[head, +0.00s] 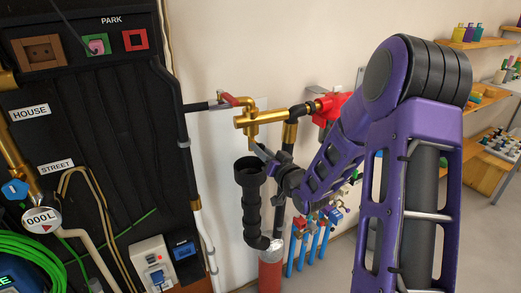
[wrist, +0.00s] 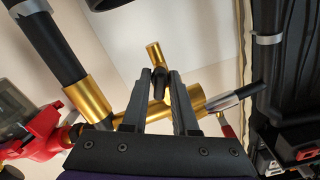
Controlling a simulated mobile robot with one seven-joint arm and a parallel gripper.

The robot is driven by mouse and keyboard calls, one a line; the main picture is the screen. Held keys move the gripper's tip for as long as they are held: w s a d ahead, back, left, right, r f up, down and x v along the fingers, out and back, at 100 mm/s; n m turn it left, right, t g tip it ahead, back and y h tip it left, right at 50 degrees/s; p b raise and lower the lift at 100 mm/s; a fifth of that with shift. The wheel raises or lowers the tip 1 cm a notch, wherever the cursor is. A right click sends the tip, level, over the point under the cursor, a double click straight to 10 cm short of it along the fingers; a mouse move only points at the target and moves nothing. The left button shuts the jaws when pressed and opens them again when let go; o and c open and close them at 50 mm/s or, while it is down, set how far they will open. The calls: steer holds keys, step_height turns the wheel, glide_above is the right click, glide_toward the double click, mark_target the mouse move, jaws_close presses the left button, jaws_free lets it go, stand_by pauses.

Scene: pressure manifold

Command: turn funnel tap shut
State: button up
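A brass pipe piece with a downward spout (head: 253,132) sits above a black funnel (head: 250,172) in the head view. In the wrist view the brass spout (wrist: 153,53) points up in the picture, with a small dark part (wrist: 159,80) at its base, perhaps the tap handle. My gripper (head: 264,153) is beside the spout, just above the funnel's rim. In the wrist view my gripper (wrist: 160,76) is open, its two dark fingers on either side of the dark part. Contact cannot be told.
A red lever (head: 230,99) is on the pipe to the left, and a red fitting (head: 328,107) is to the right. A black panel (head: 90,130) with pipes and labels stands at the left. Blue pipes (head: 312,245) stand low behind my arm.

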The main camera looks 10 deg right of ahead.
jaws_close()
steer(key=shift+m, duration=0.4)
steer(key=m+p, duration=0.1)
steer(key=m, duration=0.4)
steer(key=shift+r+m+p, duration=0.1)
steer(key=shift+m+p, duration=0.3)
steer(key=m+p, duration=0.2)
steer(key=m, duration=0.4)
steer(key=shift+p, duration=0.3)
steer(key=shift+o, duration=2)
jaws_free()
